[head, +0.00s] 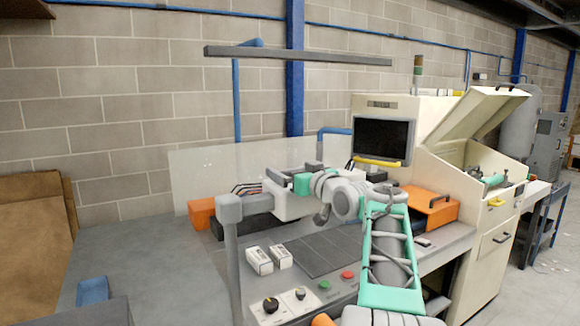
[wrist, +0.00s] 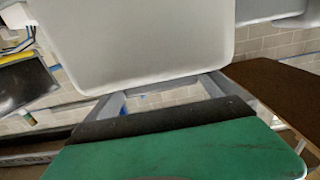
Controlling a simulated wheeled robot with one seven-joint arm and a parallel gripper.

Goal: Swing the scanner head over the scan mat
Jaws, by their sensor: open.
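The scanner head (head: 288,207) is a pale grey box on a jointed arm (head: 257,204) from a grey post (head: 231,255) at the bench's left front. In the head view it appears behind the upper left edge of the dark scan mat (head: 322,254); whether it overhangs the mat, I cannot tell. My gripper (head: 288,178) is at the scanner head's top, its fingers partly hidden. In the wrist view a large pale grey panel (wrist: 140,45), probably the scanner head, fills the top, just beyond my open fingers (wrist: 160,98). Contact is unclear.
Two small white boxes (head: 269,258) stand left of the mat. Knobs and buttons (head: 300,296) line the bench front. An orange case (head: 432,208) and a monitor (head: 384,140) are at right. A clear screen (head: 200,165) stands behind.

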